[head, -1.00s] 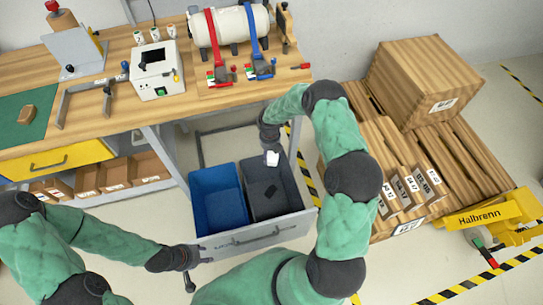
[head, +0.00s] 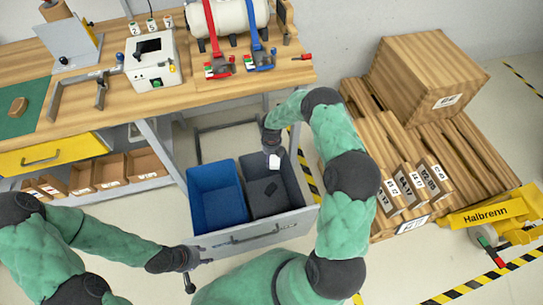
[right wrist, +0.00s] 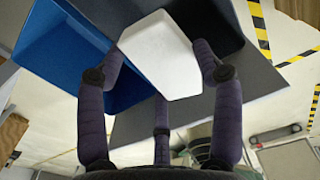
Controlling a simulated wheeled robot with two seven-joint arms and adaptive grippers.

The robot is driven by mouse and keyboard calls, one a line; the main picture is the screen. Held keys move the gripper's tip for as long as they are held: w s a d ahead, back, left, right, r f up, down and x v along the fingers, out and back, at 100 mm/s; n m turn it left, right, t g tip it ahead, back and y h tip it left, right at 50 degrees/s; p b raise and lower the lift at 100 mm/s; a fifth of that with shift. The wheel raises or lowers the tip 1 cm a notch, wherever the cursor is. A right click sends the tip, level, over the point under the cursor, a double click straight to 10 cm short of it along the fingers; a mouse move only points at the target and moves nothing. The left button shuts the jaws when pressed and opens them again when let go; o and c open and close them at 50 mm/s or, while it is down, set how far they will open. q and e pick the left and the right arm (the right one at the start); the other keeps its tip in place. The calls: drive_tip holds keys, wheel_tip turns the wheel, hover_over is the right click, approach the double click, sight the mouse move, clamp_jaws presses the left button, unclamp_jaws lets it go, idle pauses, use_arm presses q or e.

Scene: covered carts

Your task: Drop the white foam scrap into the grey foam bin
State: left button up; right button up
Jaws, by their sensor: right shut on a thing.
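The white foam scrap (head: 274,162) is a small pale block held in my right gripper (head: 271,148). In the right wrist view the scrap (right wrist: 160,55) sits between the dark fingers. In the head view it appears over the back part of the grey foam bin (head: 287,178), the right one of two bins in an open drawer. A dark piece (head: 270,189) lies inside this bin. My left gripper (head: 203,258) is at the left end of the drawer front; whether its fingers are open or shut is unclear.
A blue bin (head: 215,198) stands left of the grey bin in the grey drawer (head: 262,236). The workbench (head: 190,95) lies behind, with clamps and a strapped tank on it. A pallet with wooden boxes (head: 425,80) stands at the right.

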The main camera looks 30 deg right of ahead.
sight(271, 158)
drive_tip(key=o, duration=0.9)
drive_tip(key=shift+c, duration=0.2)
wheel_tip(271, 158, up, 12)
idle(0.5)
